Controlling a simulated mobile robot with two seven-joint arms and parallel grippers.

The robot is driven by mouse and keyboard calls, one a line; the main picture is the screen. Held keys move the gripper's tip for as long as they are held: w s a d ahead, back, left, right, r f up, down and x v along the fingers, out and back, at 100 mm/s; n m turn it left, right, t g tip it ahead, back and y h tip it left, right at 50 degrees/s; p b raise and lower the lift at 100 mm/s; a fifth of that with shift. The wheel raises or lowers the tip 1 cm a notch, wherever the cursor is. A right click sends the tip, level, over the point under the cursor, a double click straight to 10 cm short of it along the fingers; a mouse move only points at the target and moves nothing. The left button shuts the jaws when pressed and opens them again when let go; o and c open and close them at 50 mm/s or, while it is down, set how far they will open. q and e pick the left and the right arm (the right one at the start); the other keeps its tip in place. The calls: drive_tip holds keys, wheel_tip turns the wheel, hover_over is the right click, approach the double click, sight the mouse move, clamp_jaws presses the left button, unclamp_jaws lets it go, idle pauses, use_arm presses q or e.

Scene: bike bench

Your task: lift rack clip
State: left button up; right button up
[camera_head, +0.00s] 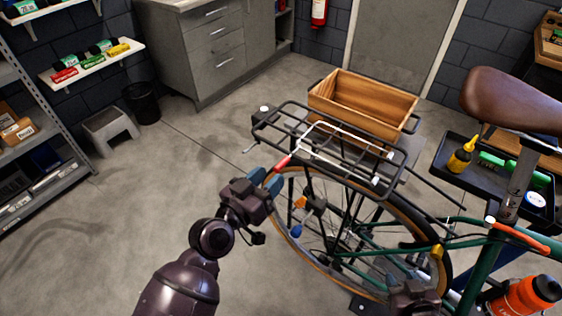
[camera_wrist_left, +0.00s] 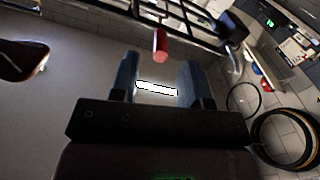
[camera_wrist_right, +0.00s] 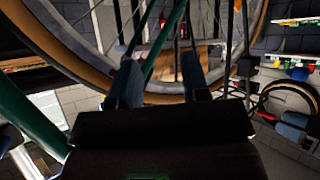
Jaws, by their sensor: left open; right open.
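The rack clip is a pale wire loop (camera_head: 340,135) with a red grip (camera_head: 283,163), lying along the top of the black rear rack (camera_head: 268,130). My left gripper (camera_head: 268,180) is open beside the red grip at the rack's near left side. In the left wrist view the red grip (camera_wrist_left: 160,42) is just beyond the gap between my open left fingers (camera_wrist_left: 158,65), not clasped. My right gripper (camera_wrist_right: 160,75) is open by the rear wheel and frame tubes. In the head view only part of my right gripper shows, low at the bottom edge.
A wooden crate (camera_head: 362,100) sits at the rack's far end. The rear wheel (camera_head: 283,225) and green frame (camera_head: 470,265) fill the right side. A black tray (camera_head: 455,185) holds a yellow bottle (camera_head: 462,154).

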sight(286, 160)
use_arm(q)
drive_tip(key=shift+x, duration=2.75)
clamp_jaws()
